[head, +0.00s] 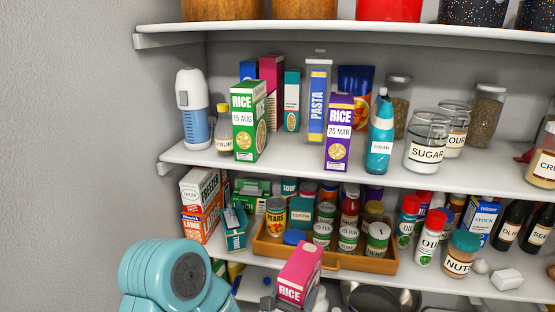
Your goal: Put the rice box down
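A pink rice box (300,274) with a white RICE label is at the bottom centre, tilted, in front of the shelves. My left gripper (291,300) is at the lower part of this box, with grey finger parts on both sides, and appears shut on it. The box and the frame's bottom edge hide much of the gripper. Two other rice boxes stand upright on the middle shelf: a green one (249,118) marked 15 AUG and a purple one (338,128) marked 25 MAR. My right gripper is not in view.
The middle shelf (290,160) has clear room between the green and purple boxes at its front. A wooden tray (345,262) full of cans and jars stands on the shelf below, behind the pink box. A teal bottle (380,135) and sugar jar (427,142) stand right of the purple box.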

